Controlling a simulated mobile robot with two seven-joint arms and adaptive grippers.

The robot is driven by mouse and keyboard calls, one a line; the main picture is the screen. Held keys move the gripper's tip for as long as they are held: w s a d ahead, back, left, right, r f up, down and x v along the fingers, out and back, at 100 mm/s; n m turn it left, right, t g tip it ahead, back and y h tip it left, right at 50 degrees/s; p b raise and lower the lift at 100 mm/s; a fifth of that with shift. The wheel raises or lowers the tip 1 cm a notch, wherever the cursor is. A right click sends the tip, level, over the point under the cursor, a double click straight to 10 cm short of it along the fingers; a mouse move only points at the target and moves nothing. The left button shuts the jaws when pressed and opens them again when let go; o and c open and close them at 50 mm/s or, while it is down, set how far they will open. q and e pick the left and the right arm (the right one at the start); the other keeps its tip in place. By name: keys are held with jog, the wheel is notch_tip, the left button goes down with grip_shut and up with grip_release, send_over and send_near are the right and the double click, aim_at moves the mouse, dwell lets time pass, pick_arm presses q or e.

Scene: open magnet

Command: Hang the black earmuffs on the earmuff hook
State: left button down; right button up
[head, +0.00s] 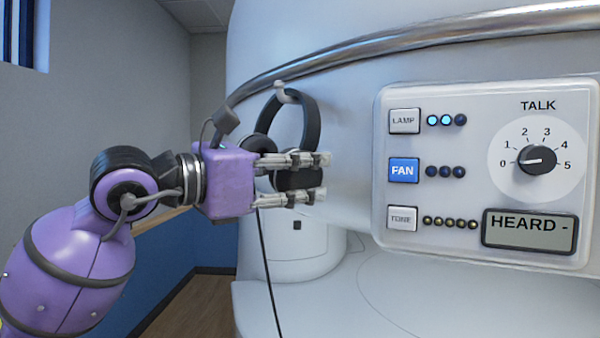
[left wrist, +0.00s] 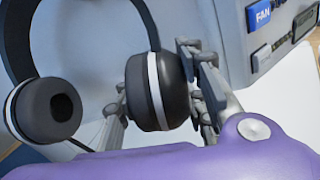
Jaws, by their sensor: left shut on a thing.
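The black earmuffs (head: 311,122) are up against the white machine's curved wall, below its metal rail. Their headband arches at the pale earmuff hook (head: 286,94); I cannot tell whether the band rests on it. My left gripper (head: 324,176) is shut on the near ear cup, with a finger on each side of it. In the left wrist view that cup (left wrist: 158,90) sits between the fingers (left wrist: 160,95), and the other cup (left wrist: 45,110) hangs free at the left. My right gripper is not in view.
A control panel (head: 470,255) with buttons, a dial and a display is right of the gripper. The metal rail (head: 400,40) runs above the earmuffs. A thin dark cable (head: 267,265) hangs below. A white bed surface (head: 430,305) lies at lower right.

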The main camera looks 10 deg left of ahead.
pick_arm(q)
jog(key=c, duration=1)
grip_release()
jog(key=shift+c, duration=0.2)
jog(key=shift+s+a, duration=0.1)
